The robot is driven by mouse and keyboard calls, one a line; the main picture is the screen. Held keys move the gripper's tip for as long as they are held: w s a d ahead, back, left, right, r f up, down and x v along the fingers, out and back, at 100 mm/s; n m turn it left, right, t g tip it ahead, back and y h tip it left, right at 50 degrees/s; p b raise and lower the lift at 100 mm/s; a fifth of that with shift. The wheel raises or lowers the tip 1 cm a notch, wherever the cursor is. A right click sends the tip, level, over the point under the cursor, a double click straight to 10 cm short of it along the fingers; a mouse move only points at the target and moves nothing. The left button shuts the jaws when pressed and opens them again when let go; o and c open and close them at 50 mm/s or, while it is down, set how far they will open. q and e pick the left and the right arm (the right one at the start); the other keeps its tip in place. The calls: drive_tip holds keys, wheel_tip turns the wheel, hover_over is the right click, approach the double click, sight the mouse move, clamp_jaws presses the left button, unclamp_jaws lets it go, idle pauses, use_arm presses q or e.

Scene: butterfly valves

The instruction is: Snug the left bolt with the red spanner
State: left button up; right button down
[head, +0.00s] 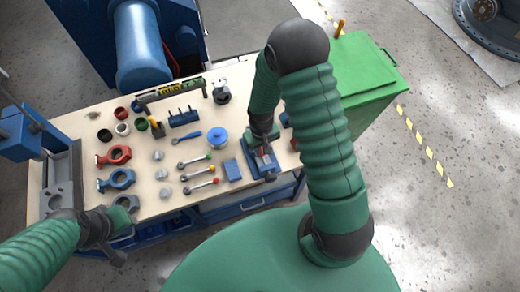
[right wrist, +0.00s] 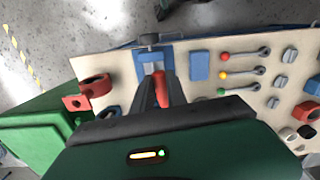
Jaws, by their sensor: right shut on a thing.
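My right gripper (head: 264,150) is low over the front right part of the workbench. It is shut on a narrow red thing, likely the red spanner (right wrist: 161,88), which lies between its dark fingers (right wrist: 158,95) in the right wrist view. A blue fixture (right wrist: 152,56) with a grey round part is just beyond the fingertips; it also shows in the head view (head: 268,172). I cannot make out the left bolt or the spanner's head. My left gripper (head: 121,232) is at the bench's front left edge, away from the fixture; its finger opening is unclear.
The workbench (head: 90,156) holds red and blue valve bodies (head: 118,155), several coloured-knob levers (head: 200,187), a blue block (head: 232,170) and a blue round part (head: 218,138). A vise (head: 62,182) is at left. A green bin (head: 362,70) stands right of the bench.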

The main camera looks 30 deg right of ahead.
drive_tip(key=shift+d+f, duration=0.15)
drive_tip(key=shift+d, duration=0.3)
drive_tip(key=shift+a, duration=0.45)
use_arm(q)
drive_tip(key=shift+s+d+f, duration=0.1)
drive_tip(key=shift+d+f, duration=0.05)
drive_tip(key=shift+d, duration=0.1)
use_arm(e)
drive_tip(key=shift+s+d+f, duration=0.1)
drive_tip(key=shift+d+f, duration=0.15)
drive_tip(key=shift+d, duration=0.15)
use_arm(q)
drive_tip(key=shift+a, duration=0.1)
use_arm(e)
drive_tip(key=shift+a, duration=0.1)
